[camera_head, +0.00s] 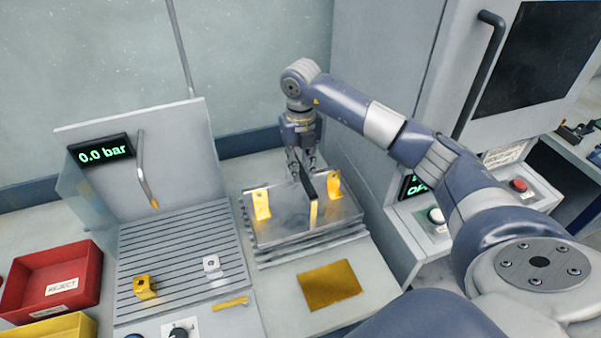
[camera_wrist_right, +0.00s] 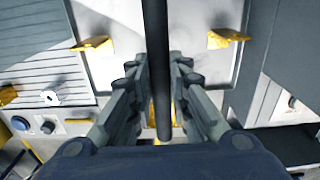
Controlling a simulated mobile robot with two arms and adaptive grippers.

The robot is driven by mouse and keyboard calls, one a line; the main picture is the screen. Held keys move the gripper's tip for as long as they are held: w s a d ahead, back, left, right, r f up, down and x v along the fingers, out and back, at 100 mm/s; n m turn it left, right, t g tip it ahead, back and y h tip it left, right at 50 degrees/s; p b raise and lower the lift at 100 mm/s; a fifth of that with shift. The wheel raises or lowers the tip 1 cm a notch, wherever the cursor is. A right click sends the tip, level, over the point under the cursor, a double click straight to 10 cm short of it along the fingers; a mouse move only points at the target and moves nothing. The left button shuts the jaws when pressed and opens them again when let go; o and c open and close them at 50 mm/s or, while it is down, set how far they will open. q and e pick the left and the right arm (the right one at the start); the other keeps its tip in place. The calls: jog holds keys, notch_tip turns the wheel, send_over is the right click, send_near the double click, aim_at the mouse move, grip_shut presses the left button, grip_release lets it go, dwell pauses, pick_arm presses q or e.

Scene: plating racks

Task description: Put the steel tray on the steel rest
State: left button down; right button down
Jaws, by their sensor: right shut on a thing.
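The steel tray (camera_head: 282,226) is a flat grey plate with a black bar handle (camera_head: 307,184) across it. Two yellow brackets stand on it, a left one (camera_head: 261,204) and a right one (camera_head: 334,185). My right gripper (camera_head: 302,170) is shut on the handle from above. In the right wrist view the dark bar (camera_wrist_right: 157,40) runs between the fingers (camera_wrist_right: 160,68), with the tray (camera_wrist_right: 115,68) beneath. Stepped grey edges (camera_head: 262,263) show under the tray's front; I cannot tell whether these are the steel rest or whether the tray touches them. My left gripper is out of view.
A red reject bin (camera_head: 60,270) stands at far left. A yellow plate (camera_head: 328,285) lies in front. A button console (camera_head: 440,222) stands close on the right.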

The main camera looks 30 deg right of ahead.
notch_tip(320, 180, down, 2)
jog(key=shift+w+f+p, duration=0.1)
jog(key=shift+w+p, duration=0.05)
jog(key=shift+p, duration=0.3)
jog(key=shift+f, duration=0.45)
jog(key=c, duration=1.5)
grip_release()
jog(key=shift+f, duration=0.15)
